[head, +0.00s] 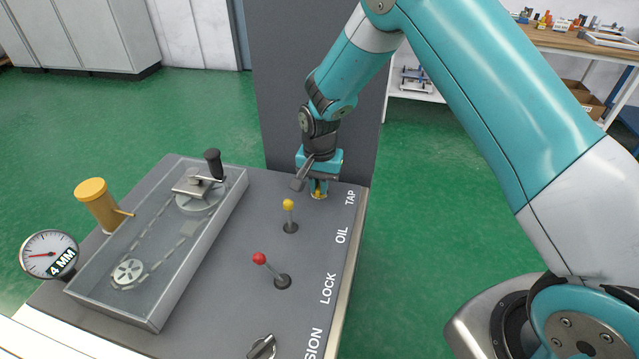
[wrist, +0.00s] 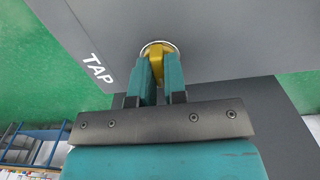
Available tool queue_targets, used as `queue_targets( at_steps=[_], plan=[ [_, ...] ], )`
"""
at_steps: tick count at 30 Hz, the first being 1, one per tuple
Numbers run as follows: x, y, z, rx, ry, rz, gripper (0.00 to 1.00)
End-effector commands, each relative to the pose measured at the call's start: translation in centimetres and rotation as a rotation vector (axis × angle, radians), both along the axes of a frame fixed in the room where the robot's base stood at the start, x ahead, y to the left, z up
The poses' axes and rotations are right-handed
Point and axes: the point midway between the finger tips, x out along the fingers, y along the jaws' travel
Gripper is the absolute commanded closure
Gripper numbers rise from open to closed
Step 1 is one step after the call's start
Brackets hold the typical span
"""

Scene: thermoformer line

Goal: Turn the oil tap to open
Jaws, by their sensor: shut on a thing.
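The oil tap (head: 319,194) is a small yellow handle on a round pale base at the far right corner of the grey panel, beside the word TAP. In the wrist view the yellow tap (wrist: 155,62) stands between my fingertips. My gripper (head: 319,186) points down over it and is shut on it, one teal finger on each side. The gripper (wrist: 158,78) hides much of the handle, so its exact turn angle is hard to tell.
A yellow-knobbed lever (head: 289,215) and a red-knobbed lever (head: 270,269) stand nearer on the panel (head: 215,260). A clear-covered chain box with a crank (head: 213,165) lies left. A gauge (head: 49,255) reads 4 MM. A dark grey upright (head: 290,80) rises behind my gripper.

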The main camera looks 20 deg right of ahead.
Motion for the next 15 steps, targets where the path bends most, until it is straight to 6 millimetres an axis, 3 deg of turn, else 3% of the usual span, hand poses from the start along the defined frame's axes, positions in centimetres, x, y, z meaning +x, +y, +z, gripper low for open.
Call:
queue_targets(
  at_steps=[13,15],
  plan=[
    [-0.06,0.16,0.04,0.003,0.001,-0.009,1.00],
    [-0.05,0.16,0.04,0.003,0.001,-0.009,0.76]
  ],
)
